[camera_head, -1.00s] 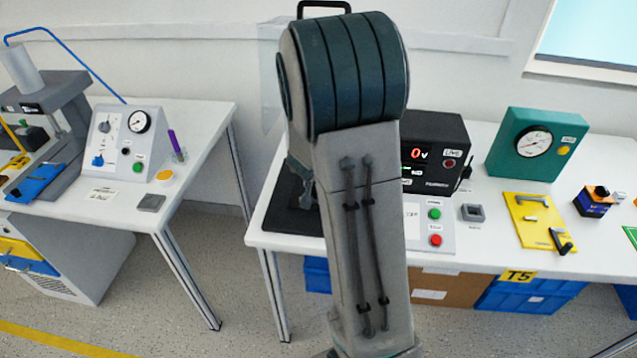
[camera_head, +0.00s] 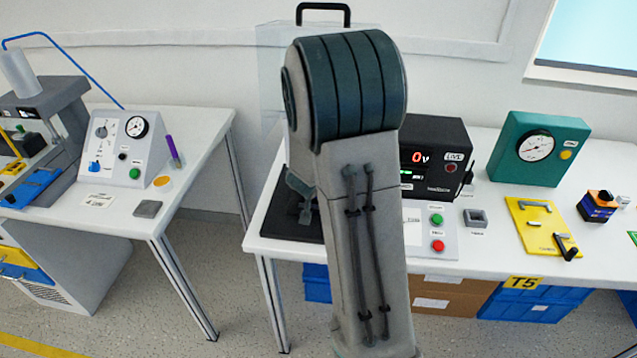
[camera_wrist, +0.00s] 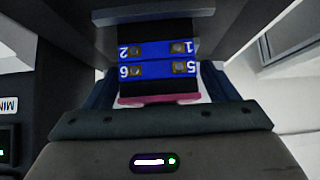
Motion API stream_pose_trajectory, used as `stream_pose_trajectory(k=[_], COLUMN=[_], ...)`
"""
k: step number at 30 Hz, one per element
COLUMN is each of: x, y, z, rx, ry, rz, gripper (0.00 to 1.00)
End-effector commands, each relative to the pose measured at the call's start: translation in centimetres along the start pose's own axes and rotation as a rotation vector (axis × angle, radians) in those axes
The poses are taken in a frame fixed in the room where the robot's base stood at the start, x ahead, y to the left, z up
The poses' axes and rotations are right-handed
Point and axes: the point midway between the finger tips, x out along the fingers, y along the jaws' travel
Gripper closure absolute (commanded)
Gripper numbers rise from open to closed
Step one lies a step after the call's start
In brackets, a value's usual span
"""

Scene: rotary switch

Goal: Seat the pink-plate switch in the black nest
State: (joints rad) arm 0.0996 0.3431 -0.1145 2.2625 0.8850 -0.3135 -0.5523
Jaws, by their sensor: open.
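The switch shows in the wrist view as a dark body with two blue terminal strips (camera_wrist: 158,60), their numbers upside down. Its pink plate (camera_wrist: 160,99) is on the side nearest my palm. My gripper (camera_wrist: 160,72) is open, with one dark finger on each side of the switch; I cannot tell whether they touch it. In the head view my arm hides the switch and most of the gripper. A black base (camera_head: 283,226) shows left of my arm. I cannot make out the black nest itself, or whether the switch sits in it.
A black meter box (camera_head: 436,160) reading 0 V stands right of my arm, with a button panel (camera_head: 441,238) in front. A clear cover with a black handle (camera_head: 323,8) is behind. A grey bar (camera_wrist: 150,14) crosses above the switch in the wrist view.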

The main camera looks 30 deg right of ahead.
Motion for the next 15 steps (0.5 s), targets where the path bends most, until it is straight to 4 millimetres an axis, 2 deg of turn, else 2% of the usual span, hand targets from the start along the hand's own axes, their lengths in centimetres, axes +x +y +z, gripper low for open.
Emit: stream_pose_trajectory(k=[5, 15], x=[-2.1, -9.5], y=[-0.1, -0.1], z=[-0.3, -0.4], rx=[-0.002, -0.001], ry=[0.002, 0.001], rz=[-0.003, -0.003], gripper=[0.2, 0.2])
